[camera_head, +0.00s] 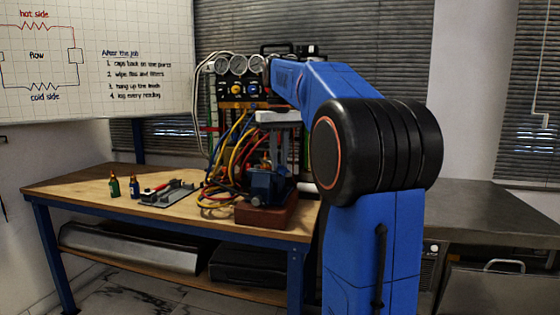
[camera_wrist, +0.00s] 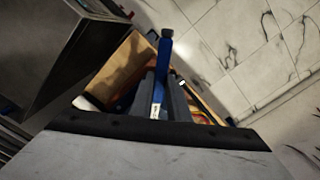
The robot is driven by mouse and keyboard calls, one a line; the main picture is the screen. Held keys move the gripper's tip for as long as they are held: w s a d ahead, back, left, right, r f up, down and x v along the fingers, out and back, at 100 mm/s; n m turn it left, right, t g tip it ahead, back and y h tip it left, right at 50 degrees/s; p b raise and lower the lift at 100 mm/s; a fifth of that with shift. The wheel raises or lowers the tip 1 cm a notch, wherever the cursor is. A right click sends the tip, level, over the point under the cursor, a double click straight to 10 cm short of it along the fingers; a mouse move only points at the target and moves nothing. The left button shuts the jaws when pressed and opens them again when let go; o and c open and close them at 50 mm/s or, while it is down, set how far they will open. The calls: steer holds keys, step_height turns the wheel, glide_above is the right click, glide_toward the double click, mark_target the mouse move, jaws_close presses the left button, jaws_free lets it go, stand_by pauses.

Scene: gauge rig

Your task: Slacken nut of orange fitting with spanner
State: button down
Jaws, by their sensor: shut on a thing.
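In the wrist view my gripper (camera_wrist: 160,92) shows as two dark grey fingers close together. In the head view my blue arm reaches over the bench to the rig, and the gripper hangs near the coloured hoses, partly hidden. The gauge rig (camera_head: 238,66) with its round dials stands at the back of the bench. I cannot make out the orange fitting or its nut in either view.
The wooden bench (camera_head: 85,183) carries a green bottle (camera_head: 114,187), a blue bottle (camera_head: 134,187) and a grey tray (camera_head: 172,195) at left. A blue vise (camera_head: 267,184) sits on a reddish block (camera_head: 262,215), with looped hoses (camera_head: 215,195) beside it. A steel counter (camera_head: 490,215) stands right.

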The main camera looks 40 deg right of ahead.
mark_target(286, 170)
steer(key=shift+s, duration=0.1)
stand_by(0.3)
steer(key=shift+s+a, duration=0.2)
steer(key=shift+s, duration=0.55)
steer(key=shift+s+a, duration=0.25)
steer(key=shift+s, duration=0.55)
steer(key=shift+s+a, duration=0.2)
steer(key=shift+s, duration=0.55)
steer(key=shift+r, duration=2.25)
steer(key=shift+s, duration=0.1)
